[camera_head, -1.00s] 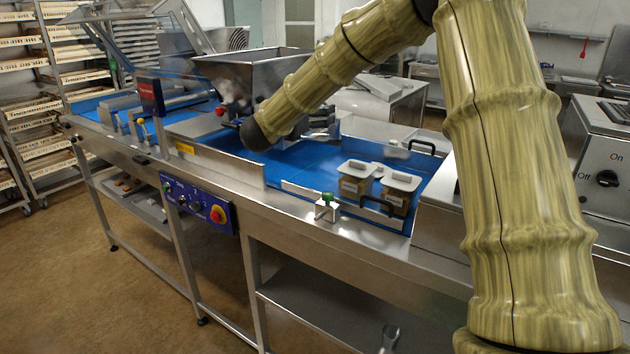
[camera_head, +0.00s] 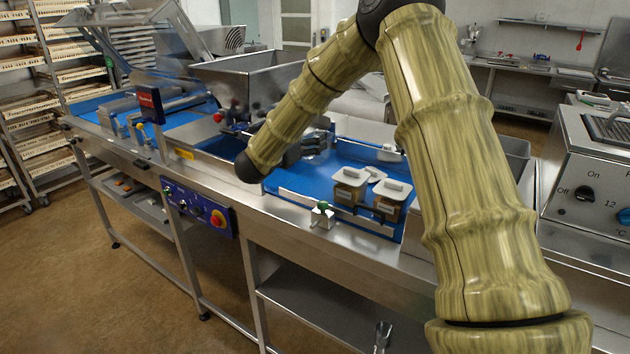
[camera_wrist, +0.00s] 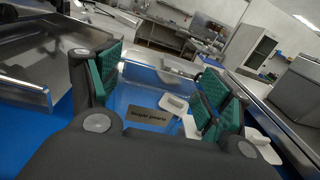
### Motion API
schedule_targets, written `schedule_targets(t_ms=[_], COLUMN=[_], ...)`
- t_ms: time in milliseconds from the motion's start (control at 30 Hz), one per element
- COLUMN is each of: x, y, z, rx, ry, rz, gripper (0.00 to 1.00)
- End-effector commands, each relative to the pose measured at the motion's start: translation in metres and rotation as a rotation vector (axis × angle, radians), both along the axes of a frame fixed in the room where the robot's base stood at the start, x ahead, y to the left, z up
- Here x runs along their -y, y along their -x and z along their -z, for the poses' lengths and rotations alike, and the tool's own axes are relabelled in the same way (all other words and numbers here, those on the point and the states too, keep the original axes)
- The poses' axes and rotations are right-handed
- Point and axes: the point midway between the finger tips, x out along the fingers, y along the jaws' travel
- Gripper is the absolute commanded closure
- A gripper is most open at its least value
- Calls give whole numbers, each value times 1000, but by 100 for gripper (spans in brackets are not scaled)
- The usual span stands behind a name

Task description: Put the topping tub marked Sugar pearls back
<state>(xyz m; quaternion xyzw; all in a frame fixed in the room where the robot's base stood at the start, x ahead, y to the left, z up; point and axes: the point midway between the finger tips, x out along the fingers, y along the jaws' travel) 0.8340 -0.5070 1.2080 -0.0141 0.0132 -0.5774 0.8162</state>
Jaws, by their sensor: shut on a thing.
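My gripper (camera_wrist: 160,88) has green-padded fingers on both sides of a clear tub (camera_wrist: 147,118) whose dark label reads "Sugar pearls", and it is shut on that tub. In the head view my gripper (camera_head: 312,147) is a dark shape above the blue belt, partly behind my arm. The held tub cannot be made out there. Two other tubs with white lids, a left one (camera_head: 349,188) and a right one (camera_head: 390,203), stand on the belt to the right of my gripper. Their labels are too small to read.
The blue belt (camera_head: 315,178) has a low front rail with a green-knobbed clamp (camera_head: 322,214). A steel hopper (camera_head: 250,80) stands behind and left of my gripper. A white lid (camera_head: 373,173) shows behind the two tubs. A control box with knobs (camera_head: 600,170) is at the right.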

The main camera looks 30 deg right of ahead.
Motion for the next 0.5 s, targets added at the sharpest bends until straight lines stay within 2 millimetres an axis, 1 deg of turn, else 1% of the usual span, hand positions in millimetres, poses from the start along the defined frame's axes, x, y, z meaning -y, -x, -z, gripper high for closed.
schedule_targets(t_ms=[33,233,367,500], x=[-1,-2,-2,-2], y=[0,1,1,1], z=[-4,2,16,36], rx=[-3,-9,-11,-11], ry=[1,6,6,6], rz=[4,14,15,15], gripper=[60,60,60,60])
